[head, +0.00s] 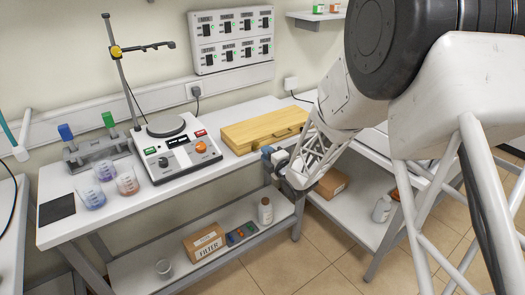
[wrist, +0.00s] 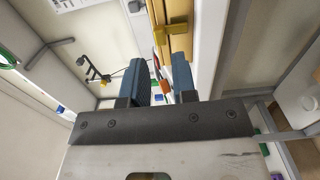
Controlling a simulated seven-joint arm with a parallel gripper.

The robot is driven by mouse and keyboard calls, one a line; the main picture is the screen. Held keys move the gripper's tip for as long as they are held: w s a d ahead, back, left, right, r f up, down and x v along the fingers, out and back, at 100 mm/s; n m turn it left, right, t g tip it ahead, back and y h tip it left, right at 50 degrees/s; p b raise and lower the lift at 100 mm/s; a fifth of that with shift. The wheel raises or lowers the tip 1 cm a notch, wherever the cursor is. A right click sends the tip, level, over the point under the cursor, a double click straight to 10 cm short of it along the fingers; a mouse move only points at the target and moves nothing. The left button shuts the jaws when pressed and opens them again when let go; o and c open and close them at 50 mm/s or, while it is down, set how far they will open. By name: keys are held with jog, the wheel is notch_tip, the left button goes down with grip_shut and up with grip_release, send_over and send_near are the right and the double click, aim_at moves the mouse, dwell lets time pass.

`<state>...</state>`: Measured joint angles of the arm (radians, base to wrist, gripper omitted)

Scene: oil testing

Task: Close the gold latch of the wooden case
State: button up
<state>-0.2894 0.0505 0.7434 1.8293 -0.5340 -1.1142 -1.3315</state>
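The wooden case (head: 262,128) lies on the white bench right of the hotplate device, with its lid down. In the wrist view, part of its front side (wrist: 180,12) shows at the top. The gold latch (wrist: 171,29) sticks out from that side; I cannot tell its exact angle. My gripper (head: 269,153) is at the front edge of the bench, just in front of the case. In the wrist view, its two blue fingers (wrist: 161,66) are apart with nothing held between them. The latch is ahead of the fingertips, apart from them.
The hotplate device (head: 176,148) with its stand is left of the case. Beakers (head: 127,184) and a tube rack (head: 97,152) stand farther left. A lower shelf (head: 150,272) holds a cardboard box (head: 204,242) and a bottle (head: 265,211). Bare bench top lies between device and case.

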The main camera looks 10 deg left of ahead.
jog(key=shift+v, duration=1.15)
jog(key=shift+r, duration=0.1)
jog(key=s+d+r+m+h, duration=0.3)
jog(key=d+r+m+h, duration=0.5)
jog(key=d, duration=0.3)
jog(key=s+d+r+m+g+h, duration=0.3)
jog(key=s+d+r+m, duration=0.4)
jog(key=s+d, duration=0.25)
jog(key=s+d+r+m+g, duration=0.1)
jog(key=s+d+m+g, duration=0.1)
jog(key=s, duration=0.8)
jog(key=s+d+r+m+g+h, duration=0.1)
jog(key=s+d+m+g, duration=0.2)
jog(key=s+m, duration=0.3)
jog(key=s+d+r+m+g, duration=0.2)
jog(key=s+d+m, duration=0.2)
jog(key=s, duration=1)
jog(key=shift+s+h, duration=0.3)
jog(key=shift+s, duration=0.1)
